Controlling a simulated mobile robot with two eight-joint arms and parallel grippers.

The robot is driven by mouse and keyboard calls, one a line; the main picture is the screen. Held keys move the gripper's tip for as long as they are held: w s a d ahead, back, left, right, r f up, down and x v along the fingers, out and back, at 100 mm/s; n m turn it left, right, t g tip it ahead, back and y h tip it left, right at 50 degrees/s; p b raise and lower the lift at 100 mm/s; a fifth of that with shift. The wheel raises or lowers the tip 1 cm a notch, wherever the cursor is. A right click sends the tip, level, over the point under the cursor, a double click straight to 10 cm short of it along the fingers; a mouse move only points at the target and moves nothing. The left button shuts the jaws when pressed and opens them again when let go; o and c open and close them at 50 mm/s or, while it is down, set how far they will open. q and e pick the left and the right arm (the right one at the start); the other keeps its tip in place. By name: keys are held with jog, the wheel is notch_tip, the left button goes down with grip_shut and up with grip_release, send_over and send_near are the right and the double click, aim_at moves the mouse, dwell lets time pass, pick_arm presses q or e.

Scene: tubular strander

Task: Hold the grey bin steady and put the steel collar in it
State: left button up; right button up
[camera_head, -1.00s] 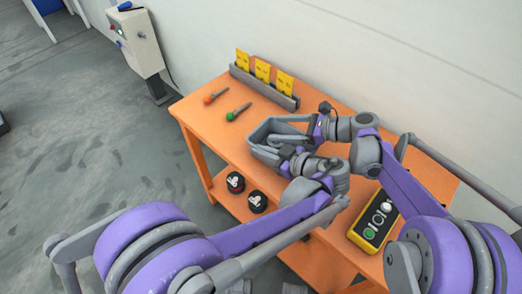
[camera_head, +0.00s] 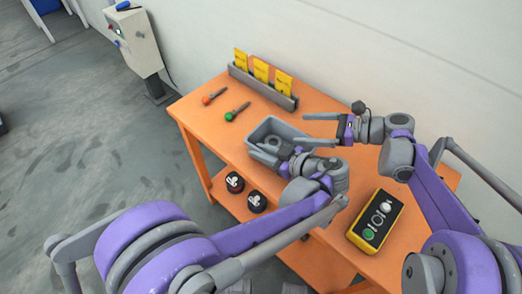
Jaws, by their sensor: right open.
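The grey bin (camera_head: 266,127) is an open tray on the orange table, left of the middle. My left gripper (camera_head: 279,153) is at the bin's near right side, overlapping its rim; its fingers blend with the bin, and I cannot tell how they sit on the wall. My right gripper (camera_head: 322,127) is open and empty to the right of the bin, above the table. A small grey shape shows inside the bin; I cannot tell whether it is the steel collar or part of my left gripper. I see no collar elsewhere.
The orange table (camera_head: 204,117) also holds a rack with yellow cards (camera_head: 261,70), an orange-tipped tool (camera_head: 213,96), a green-tipped tool (camera_head: 236,112) and a yellow button box (camera_head: 375,222). Two black round items (camera_head: 235,183) are on the lower shelf. The table's far right is clear.

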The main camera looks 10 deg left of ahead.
pick_arm(q)
jog(key=shift+o, duration=0.8)
